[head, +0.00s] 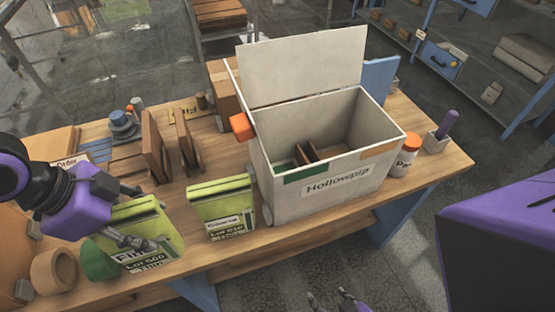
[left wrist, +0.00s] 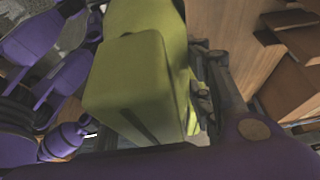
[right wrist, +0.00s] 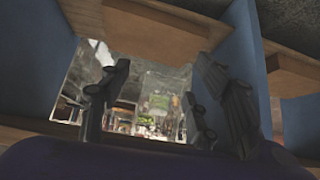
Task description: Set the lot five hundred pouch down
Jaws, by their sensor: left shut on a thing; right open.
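In the left wrist view the green pouch (left wrist: 130,85) fills the middle, beside the dark fingers. Whether its base touches the bench I cannot tell. A second green pouch, marked Lot 510 (head: 222,208), stands upright to its right. My right gripper (right wrist: 155,110) is open and empty, low by the bench's front edge.
An open white box labelled Hollowpip (head: 335,187) stands right of the pouches, with brown dividers inside. A white jar with orange lid (head: 405,155) is at its right. Wooden boards (head: 155,145) stand behind.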

